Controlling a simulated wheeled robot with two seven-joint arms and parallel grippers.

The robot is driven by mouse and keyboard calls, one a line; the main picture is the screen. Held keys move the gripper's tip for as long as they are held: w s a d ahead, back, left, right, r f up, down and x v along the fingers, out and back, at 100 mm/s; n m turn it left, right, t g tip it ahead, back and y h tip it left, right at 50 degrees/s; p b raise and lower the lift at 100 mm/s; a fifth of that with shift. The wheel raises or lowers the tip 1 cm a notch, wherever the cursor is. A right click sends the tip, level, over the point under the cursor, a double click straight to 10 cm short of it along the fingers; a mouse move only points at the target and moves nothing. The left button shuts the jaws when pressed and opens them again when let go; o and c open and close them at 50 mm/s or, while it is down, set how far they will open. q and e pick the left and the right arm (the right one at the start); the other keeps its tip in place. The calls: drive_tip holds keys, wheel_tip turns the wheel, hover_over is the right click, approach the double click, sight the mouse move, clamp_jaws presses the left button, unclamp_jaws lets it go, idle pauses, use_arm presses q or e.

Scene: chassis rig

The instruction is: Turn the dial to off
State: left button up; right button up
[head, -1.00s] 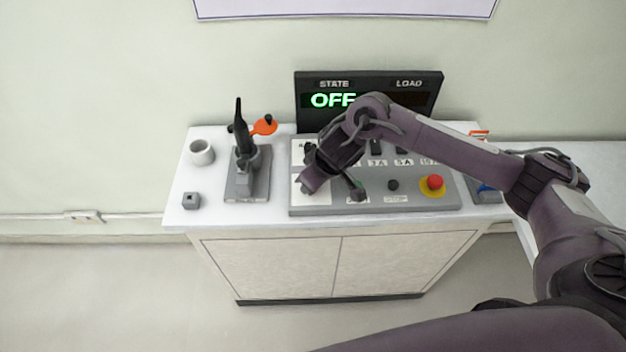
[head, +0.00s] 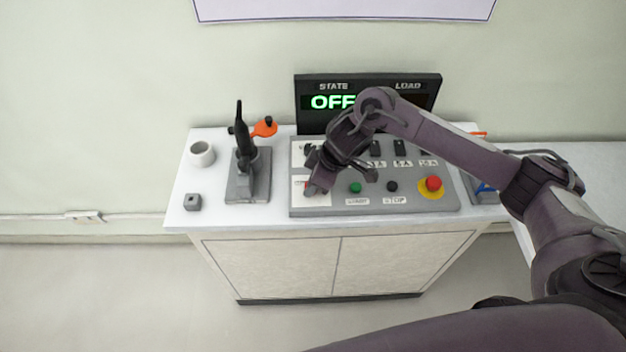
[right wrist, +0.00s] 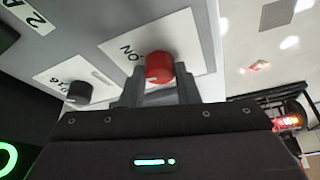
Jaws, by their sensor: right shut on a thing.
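The red dial (right wrist: 158,66) sits on a white plate (right wrist: 190,28) on the control panel. Printed letters, upside down and partly covered, show beside it and seem to read "ON". My right gripper (right wrist: 159,86) is shut on the dial, one finger on each side. In the head view the right gripper (head: 316,182) reaches down over the panel's left front corner and hides most of the dial. The state display (head: 332,102) reads OFF in green. My left gripper is not in view.
The grey panel (head: 420,205) also carries a green start button (head: 355,188), a black stop button (head: 392,186) and a red emergency button (head: 433,183). A second, black knob (right wrist: 78,92) is close by. A joystick-like black tool (head: 243,140) and white cup (head: 201,153) stand left.

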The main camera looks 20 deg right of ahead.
drive_tip(key=n+g, duration=0.1)
drive_tip(key=n, duration=0.3)
drive_tip(key=shift+w+n+g+y+b, duration=0.2)
drive_tip(key=shift+n+g+y+b, duration=0.1)
drive_tip(key=shift+n+g+b, duration=0.1)
drive_tip(key=n+g, duration=0.1)
drive_tip(key=n, duration=0.1)
drive_tip(key=shift+n, duration=0.3)
drive_tip(key=shift+w+r+n+g+p, duration=0.15)
drive_tip(key=shift+n+g+p, duration=0.2)
drive_tip(key=shift+n, duration=0.85)
drive_tip(key=shift+n+g+p, duration=0.55)
drive_tip(key=shift+n, duration=0.85)
drive_tip(key=o, duration=1)
drive_tip(key=shift+c, duration=0.2)
